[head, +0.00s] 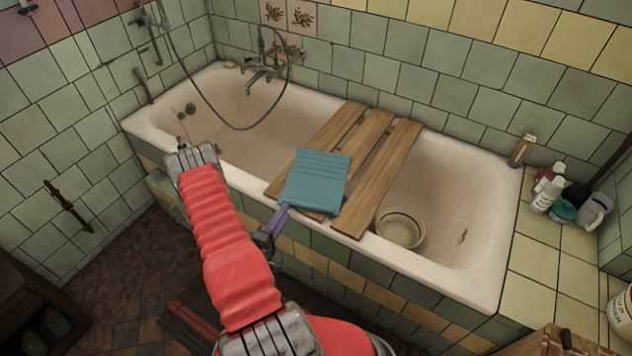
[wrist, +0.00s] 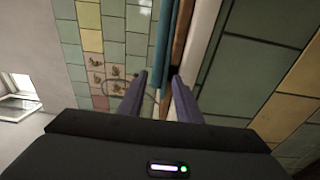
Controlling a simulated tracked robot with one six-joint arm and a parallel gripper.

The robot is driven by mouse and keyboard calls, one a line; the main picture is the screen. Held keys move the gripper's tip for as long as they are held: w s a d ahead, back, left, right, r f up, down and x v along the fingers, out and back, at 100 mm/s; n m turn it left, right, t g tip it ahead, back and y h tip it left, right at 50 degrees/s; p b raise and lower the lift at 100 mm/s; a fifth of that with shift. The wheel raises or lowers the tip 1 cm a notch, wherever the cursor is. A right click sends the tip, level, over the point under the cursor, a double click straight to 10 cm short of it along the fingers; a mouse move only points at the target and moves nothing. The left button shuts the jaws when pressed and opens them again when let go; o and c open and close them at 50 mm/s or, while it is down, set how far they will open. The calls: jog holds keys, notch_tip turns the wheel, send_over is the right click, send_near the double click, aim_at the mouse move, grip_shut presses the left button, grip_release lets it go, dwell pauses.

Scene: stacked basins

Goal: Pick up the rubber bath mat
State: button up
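The rubber bath mat (head: 317,182) is a flat teal rectangle with ridges near its far end. It lies on wooden boards (head: 378,180) across the bathtub, its near edge towards the tub's front rim. My gripper (head: 279,219) is at the mat's near left corner, by the front rim; its purple fingers partly show. In the wrist view the fingers (wrist: 159,82) stand apart. The mat (wrist: 163,40) shows edge-on as a thin teal strip reaching between them, with a gap on the left finger's side. The right finger is close to the wood (wrist: 181,38).
The bathtub (head: 455,180) is white and stained, with a round basin (head: 400,228) inside at right. Bottles (head: 548,190) stand on the tiled ledge at right. A tap (head: 266,72) and looping hose are at the back left. A dark cabinet (head: 35,315) stands lower left.

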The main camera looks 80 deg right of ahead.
aim_at(291, 205)
jog(key=x, duration=0.4)
jog(key=shift+s+d, duration=0.15)
jog(key=shift+s, duration=0.1)
jog(key=shift+c, duration=0.2)
grip_shut()
dwell(0.3)
